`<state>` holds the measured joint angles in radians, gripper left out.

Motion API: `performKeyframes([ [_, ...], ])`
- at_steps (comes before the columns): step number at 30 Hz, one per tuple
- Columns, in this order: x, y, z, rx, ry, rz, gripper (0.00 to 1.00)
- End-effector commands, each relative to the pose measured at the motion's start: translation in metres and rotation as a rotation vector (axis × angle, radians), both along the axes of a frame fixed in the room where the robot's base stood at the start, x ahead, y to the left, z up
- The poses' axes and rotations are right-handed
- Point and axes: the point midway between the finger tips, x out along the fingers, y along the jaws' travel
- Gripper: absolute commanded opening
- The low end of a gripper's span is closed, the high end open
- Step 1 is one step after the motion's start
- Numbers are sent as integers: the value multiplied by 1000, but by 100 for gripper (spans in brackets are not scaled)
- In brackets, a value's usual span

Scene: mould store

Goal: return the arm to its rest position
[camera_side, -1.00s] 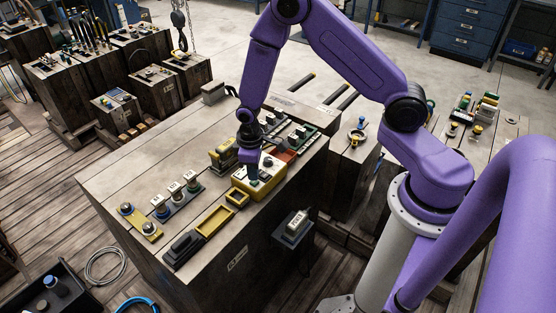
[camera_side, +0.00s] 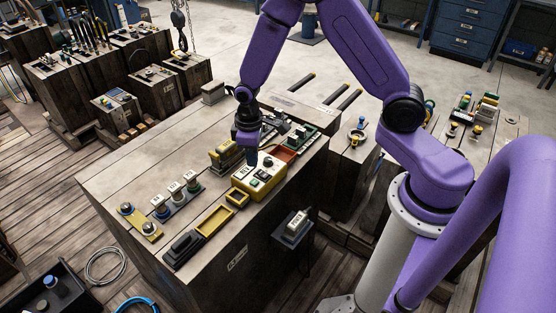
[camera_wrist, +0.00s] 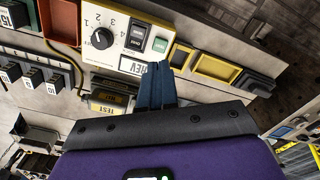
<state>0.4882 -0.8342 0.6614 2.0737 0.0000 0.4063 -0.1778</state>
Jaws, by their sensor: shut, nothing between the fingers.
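My gripper (camera_side: 252,158) points down over the work block, just above and behind the yellow-sided control box (camera_side: 259,181). Its fingers are together with nothing between them. In the wrist view the dark blue fingers (camera_wrist: 156,84) are shut in front of the box's near edge. The box (camera_wrist: 110,45) shows a white top with a black dial numbered 1 to 4, a black rocker switch and a green button. The fingertips look apart from the box, but the exact gap is hard to tell.
The space above the block is open.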

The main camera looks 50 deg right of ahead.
Motion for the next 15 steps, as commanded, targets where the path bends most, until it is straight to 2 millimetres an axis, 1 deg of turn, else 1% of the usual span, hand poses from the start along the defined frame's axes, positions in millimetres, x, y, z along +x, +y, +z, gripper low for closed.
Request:
performKeyframes([
  [5,-1,0,1,0,0,1,0],
  [8,-5,5,8,1,-3,18,0],
  [11,-19,15,26,3,-7,59,0],
  [14,-42,28,52,6,-13,118,0],
  [15,-54,32,63,7,-14,146,0],
])
